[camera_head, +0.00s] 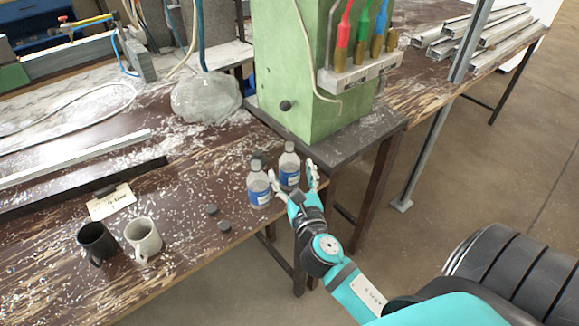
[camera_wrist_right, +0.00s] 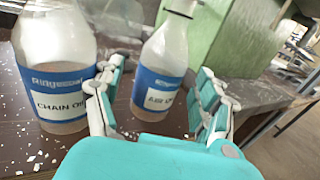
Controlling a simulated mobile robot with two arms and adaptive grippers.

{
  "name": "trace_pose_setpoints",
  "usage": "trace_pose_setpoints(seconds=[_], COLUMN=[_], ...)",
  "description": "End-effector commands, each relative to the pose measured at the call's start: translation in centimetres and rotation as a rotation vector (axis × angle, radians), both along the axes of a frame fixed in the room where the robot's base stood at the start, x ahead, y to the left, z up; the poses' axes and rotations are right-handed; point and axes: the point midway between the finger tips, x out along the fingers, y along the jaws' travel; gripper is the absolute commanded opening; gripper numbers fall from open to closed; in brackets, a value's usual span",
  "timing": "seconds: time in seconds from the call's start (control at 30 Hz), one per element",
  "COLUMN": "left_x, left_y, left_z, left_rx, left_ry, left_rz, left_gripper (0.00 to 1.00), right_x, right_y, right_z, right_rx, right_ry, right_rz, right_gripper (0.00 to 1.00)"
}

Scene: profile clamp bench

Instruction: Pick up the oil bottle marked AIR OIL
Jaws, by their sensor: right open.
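The AIR OIL bottle (camera_head: 289,168) is clear plastic with a grey cap and a blue and white label. It stands upright on the brown bench by the green machine's base. In the right wrist view the bottle (camera_wrist_right: 160,75) shows AIR OIL on its label. My right gripper (camera_head: 292,174) is open, with one finger on either side of it; the fingers (camera_wrist_right: 160,82) look apart from its sides. A similar CHAIN OIL bottle (camera_head: 259,188) stands just left, close to the left finger; it also shows in the wrist view (camera_wrist_right: 55,70). My left gripper is out of view.
A black mug (camera_head: 97,243), a white mug (camera_head: 143,238) and two dark caps (camera_head: 217,217) are on the bench at left. The green machine (camera_head: 307,80) rises behind the bottles. The bench's front edge is close to the bottles.

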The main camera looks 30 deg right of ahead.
Motion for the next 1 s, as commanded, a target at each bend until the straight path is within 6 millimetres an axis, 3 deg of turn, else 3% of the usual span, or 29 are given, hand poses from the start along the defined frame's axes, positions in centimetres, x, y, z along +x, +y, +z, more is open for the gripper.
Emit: trace_pose_setpoints(seconds=[0.17, 0.43, 0.93, 1.0], left_x=[0.1, 0.1, 0.1, 0.1], left_y=[0.1, 0.1, 0.0, 0.0], left_z=[0.4, 0.4, 0.4, 0.4], left_rx=[0.0, 0.0, 0.0, 0.0], left_ry=[-0.002, -0.002, -0.002, -0.002], left_rz=[0.001, 0.001, 0.001, 0.001], left_gripper=[0.69, 0.69, 0.69, 0.69], right_x=[2.1, 2.4, 2.3, 2.3], right_y=[-0.8, -0.9, -0.8, -0.8], right_z=[0.1, 0.0, 0.0, 0.0], right_rx=[0.0, 0.001, 0.001, 0.001], right_ry=[0.0, 0.001, 0.001, 0.0], right_rz=[-0.001, 0.0, 0.0, 0.0], right_gripper=[0.73, 0.73, 0.09, 0.08])
